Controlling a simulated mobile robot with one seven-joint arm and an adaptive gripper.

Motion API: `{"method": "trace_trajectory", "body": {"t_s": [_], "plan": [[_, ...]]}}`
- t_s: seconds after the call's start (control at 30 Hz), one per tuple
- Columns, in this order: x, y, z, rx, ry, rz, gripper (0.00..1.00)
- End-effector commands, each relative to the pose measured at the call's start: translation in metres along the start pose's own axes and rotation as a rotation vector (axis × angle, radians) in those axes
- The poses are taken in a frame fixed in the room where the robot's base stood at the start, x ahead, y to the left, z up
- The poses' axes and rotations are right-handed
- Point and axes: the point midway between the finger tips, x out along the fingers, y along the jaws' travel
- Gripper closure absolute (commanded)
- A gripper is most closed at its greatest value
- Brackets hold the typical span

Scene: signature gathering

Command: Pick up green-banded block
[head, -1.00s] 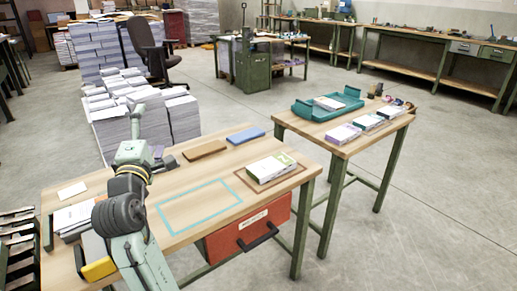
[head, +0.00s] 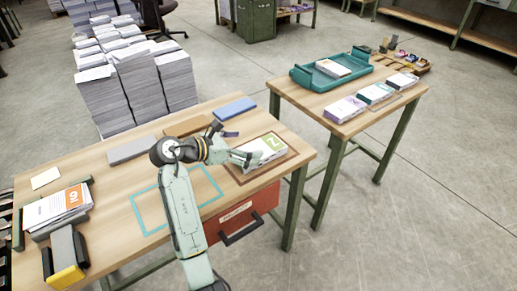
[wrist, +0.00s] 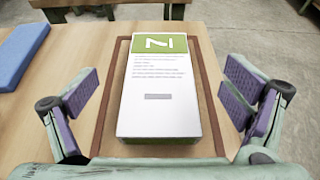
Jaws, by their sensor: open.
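The green-banded block (head: 270,148) is a white stack with a green band and a white letter on its far end. It lies on a brown-rimmed board (head: 289,163) at the right end of the near table. In the wrist view the block (wrist: 158,95) lies lengthwise between the fingers, with a gap on each side. My gripper (wrist: 160,100) is open and empty, with one purple-padded finger left of the block and one right of it. In the head view my gripper (head: 245,156) is at the block's left end, which it partly covers.
A blue slab (head: 235,108), a brown slab (head: 188,125) and a grey slab (head: 131,149) lie along the table's back. A teal outline (head: 150,222) marks the tabletop. The second table (head: 300,98) carries a teal tray (head: 302,78) and several blocks.

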Motion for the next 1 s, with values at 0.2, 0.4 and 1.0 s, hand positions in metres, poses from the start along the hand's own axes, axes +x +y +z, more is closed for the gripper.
{"method": "trace_trajectory", "body": {"t_s": [0.2,0.4,1.0], "plan": [[0.019,0.0,-0.001,0.001,0.001,0.002,0.06],[0.044,-0.001,-0.01,-0.001,0.002,0.001,0.06],[0.069,0.0,-0.012,0.003,0.0,0.005,0.15]]}}
